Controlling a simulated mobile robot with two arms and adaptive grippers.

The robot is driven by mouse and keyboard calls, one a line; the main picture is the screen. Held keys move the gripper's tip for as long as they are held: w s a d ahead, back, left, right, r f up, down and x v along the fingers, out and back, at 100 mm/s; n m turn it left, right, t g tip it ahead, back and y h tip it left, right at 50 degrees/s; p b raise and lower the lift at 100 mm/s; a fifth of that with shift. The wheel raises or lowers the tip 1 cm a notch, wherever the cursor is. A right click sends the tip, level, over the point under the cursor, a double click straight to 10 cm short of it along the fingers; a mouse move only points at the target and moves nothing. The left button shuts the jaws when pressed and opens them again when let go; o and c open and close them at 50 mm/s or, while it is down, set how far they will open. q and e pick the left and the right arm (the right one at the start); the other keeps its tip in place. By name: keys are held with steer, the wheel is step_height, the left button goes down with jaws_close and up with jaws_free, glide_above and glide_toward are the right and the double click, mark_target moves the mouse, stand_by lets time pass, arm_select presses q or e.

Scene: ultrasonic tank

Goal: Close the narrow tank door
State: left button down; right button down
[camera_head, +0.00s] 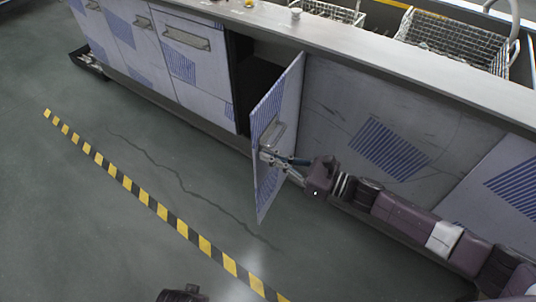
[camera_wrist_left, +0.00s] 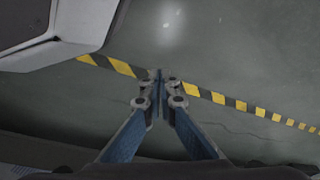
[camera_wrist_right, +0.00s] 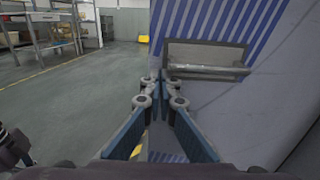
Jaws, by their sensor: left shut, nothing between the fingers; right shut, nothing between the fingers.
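The narrow tank door (camera_head: 287,95) stands swung open, sticking out from the tank front beside a dark opening (camera_head: 250,85). Its face has blue stripes and a metal bar handle (camera_head: 273,132). In the right wrist view the door (camera_wrist_right: 270,105) fills the right side, with its handle (camera_wrist_right: 205,57) ahead. My right gripper (camera_head: 266,154) is shut and empty, at the handle side of the door, just below the handle; I cannot tell whether it touches. My left gripper (camera_wrist_left: 160,78) is shut and empty above the floor, away from the door.
The tank counter (camera_head: 350,50) runs along the top with wire baskets (camera_head: 455,38) in it. Other closed cabinet doors (camera_head: 185,60) lie to the left. The grey floor (camera_head: 90,200) is clear, with a yellow-black stripe (camera_head: 160,212).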

steer(key=shift+w+a, duration=0.15)
steer(key=shift+a, duration=0.15)
